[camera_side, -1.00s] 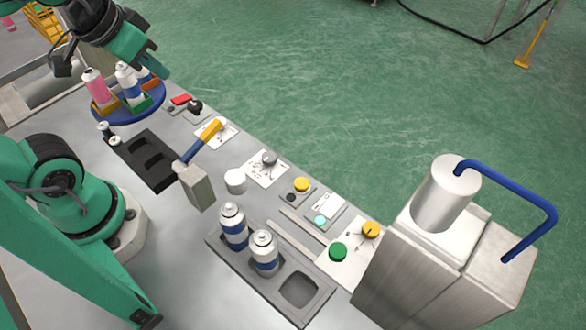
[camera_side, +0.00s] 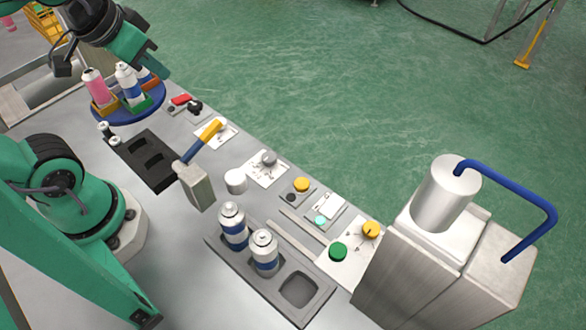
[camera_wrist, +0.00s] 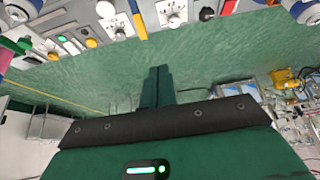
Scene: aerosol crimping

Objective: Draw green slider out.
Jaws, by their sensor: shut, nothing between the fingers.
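A green block (camera_side: 148,104), likely the green slider, sits on the blue round stand (camera_side: 125,118) at the upper left of the side view, under a white and blue can (camera_side: 128,82). A green round knob (camera_side: 338,252) also stands on a white panel (camera_side: 350,268) at the lower right. I cannot tell for sure which green part is the slider. My gripper (camera_side: 163,74) is up above and right of the blue stand, apart from both green parts. In the wrist view my gripper (camera_wrist: 158,70) has its two green fingers together, with nothing between them.
A pink can (camera_side: 93,84) stands close beside the white and blue can.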

